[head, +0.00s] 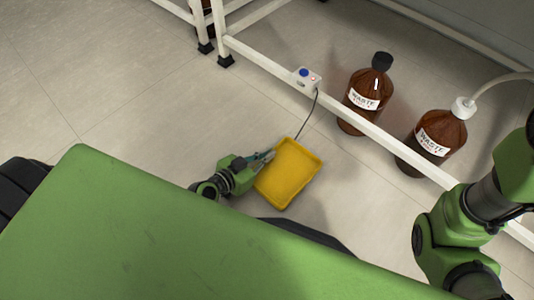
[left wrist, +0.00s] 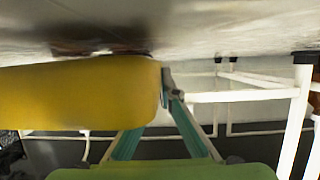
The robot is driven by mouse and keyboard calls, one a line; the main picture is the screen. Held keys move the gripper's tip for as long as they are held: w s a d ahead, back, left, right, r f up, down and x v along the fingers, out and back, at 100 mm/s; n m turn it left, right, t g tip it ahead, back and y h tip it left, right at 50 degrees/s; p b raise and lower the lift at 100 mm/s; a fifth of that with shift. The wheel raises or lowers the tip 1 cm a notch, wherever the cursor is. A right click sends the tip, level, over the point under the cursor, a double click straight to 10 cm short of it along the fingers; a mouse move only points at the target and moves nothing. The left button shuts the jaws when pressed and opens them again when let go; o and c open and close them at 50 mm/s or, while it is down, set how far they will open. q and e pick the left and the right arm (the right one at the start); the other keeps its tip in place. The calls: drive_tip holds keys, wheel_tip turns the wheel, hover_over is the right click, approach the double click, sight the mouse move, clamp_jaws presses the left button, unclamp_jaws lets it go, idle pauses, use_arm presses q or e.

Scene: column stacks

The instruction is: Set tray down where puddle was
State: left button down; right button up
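The yellow tray (head: 288,174) is level or nearly so, at or just above the floor in front of the white frame. My left gripper (head: 266,157) is at its upper left edge. In the left wrist view the tray (left wrist: 75,95) fills the left side, and the teal fingers of my left gripper (left wrist: 163,92) close in on its end wall. They look shut on that wall. Whether the tray touches the floor cannot be told. No puddle shows clearly. A dark reddish patch (left wrist: 100,47) lies on the floor in the left wrist view. My right gripper is out of view.
Two brown waste bottles (head: 366,100) (head: 437,143) stand behind the white frame rail (head: 345,115); the right one has a hose. A small box with a blue button (head: 306,78) sits on the rail, its cable hanging toward the tray. Floor to the left is clear.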

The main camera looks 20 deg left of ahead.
use_arm(q)
drive_tip(key=c, duration=2.3)
unclamp_jaws()
drive_tip(key=shift+r, duration=0.1)
